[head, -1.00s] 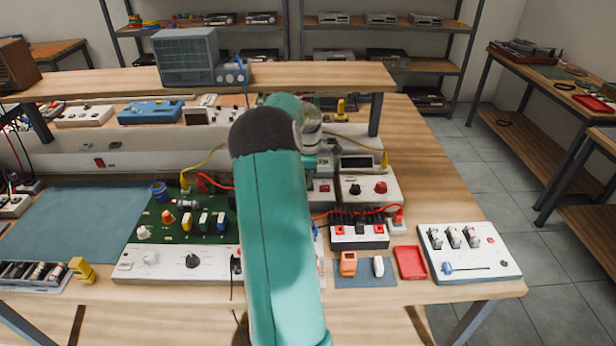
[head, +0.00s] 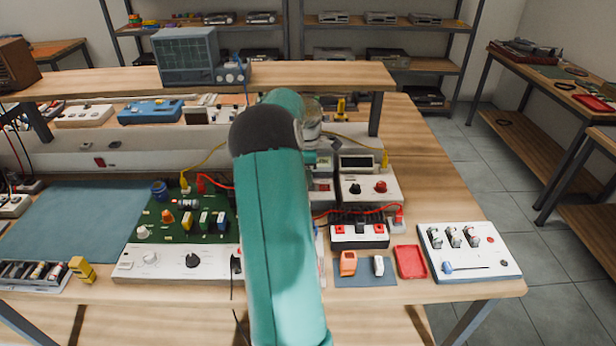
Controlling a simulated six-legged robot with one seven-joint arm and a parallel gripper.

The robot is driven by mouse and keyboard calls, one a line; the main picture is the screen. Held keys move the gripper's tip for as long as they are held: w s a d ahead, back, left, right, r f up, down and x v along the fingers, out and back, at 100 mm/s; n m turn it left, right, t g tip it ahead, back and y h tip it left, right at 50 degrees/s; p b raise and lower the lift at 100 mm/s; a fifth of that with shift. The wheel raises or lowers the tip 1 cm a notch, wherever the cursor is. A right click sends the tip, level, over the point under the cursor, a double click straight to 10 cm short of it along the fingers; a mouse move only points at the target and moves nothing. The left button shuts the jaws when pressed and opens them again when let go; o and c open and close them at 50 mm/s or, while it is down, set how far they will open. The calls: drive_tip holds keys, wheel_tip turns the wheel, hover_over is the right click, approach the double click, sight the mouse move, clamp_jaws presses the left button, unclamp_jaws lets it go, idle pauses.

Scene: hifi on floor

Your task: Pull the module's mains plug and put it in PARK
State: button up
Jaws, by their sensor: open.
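The module that I take to be the task's is a green circuit board (head: 168,236) with a white front panel (head: 165,262), left of my arm. A black cord (head: 234,292) hangs in front of its right end. I cannot make out its mains plug, and no PARK label is readable. A white strip with a red switch (head: 99,162) runs along the back of the bench. My teal arm reaches forward over the bench and covers the middle.
Right of my arm stand a meter unit (head: 357,163), a white box with knobs (head: 371,188) and a black-and-white block (head: 359,235). A red tray (head: 410,262) and a white lever panel (head: 466,252) sit further right. A shelf (head: 320,76) with an oscilloscope (head: 187,56) spans the back.

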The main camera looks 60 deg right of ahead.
wheel_tip(320, 180, up, 17)
drive_tip(key=shift+r, duration=0.2)
idle(0.9)
drive_tip(key=shift+a, duration=0.1)
